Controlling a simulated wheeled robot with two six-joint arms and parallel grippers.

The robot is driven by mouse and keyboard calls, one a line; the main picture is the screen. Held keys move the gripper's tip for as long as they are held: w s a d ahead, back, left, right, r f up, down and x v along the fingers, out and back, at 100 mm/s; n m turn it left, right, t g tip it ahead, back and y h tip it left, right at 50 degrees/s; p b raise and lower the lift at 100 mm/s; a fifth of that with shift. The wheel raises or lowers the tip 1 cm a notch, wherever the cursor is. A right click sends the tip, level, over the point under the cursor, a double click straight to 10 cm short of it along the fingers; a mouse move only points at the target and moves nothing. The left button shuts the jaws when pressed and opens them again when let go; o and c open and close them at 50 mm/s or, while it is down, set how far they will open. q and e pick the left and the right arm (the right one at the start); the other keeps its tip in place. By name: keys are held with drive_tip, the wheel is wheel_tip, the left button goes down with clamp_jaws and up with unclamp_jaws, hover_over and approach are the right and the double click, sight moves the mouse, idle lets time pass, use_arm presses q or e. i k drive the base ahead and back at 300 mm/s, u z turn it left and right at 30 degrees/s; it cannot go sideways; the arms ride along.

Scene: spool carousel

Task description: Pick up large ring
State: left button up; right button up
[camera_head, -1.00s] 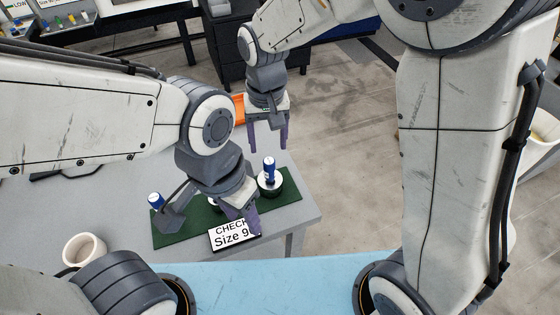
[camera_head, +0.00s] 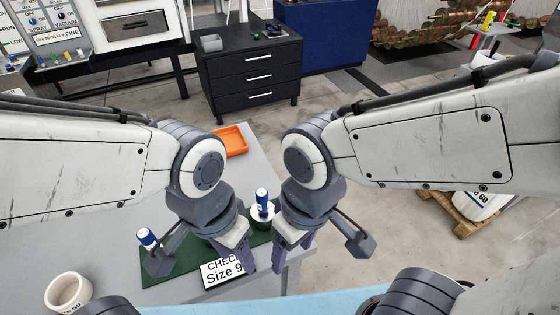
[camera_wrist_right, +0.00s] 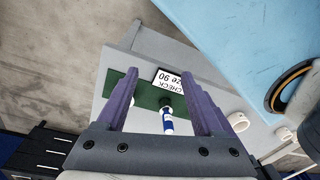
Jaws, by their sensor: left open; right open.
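A white, open-topped ring or cup-like piece (camera_head: 68,293) with partly readable printing stands on the grey table at the lower left of the head view. I cannot tell for sure that it is the large ring. In the right wrist view two white rounded pieces show right of the fingers, one nearer (camera_wrist_right: 238,121) and one farther right (camera_wrist_right: 282,133). My left gripper (camera_head: 238,252) is open over the green mat, beside the sign. My right gripper (camera_head: 292,255) is open and empty near the table's right edge; its fingers (camera_wrist_right: 160,90) frame the mat from above.
A green mat (camera_head: 187,262) carries blue-and-white bottle-like pieces, one left (camera_head: 147,238) and one on a round base (camera_head: 262,202). A sign reading CHECK Size 90 (camera_head: 224,272) stands at its front. An orange tray (camera_head: 234,141) lies behind. A black drawer cabinet (camera_head: 255,75) stands beyond.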

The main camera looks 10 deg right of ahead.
sight(69, 292)
drive_tip(key=u, duration=1.4)
drive_tip(key=k, duration=0.55)
drive_tip(key=z, duration=0.65)
drive_tip(key=k, duration=0.7)
drive_tip(key=u, duration=0.5)
drive_tip(key=i, duration=0.55)
drive_tip(key=u, duration=0.7)
drive_tip(key=i, duration=0.8)
drive_tip(key=z, duration=0.2)
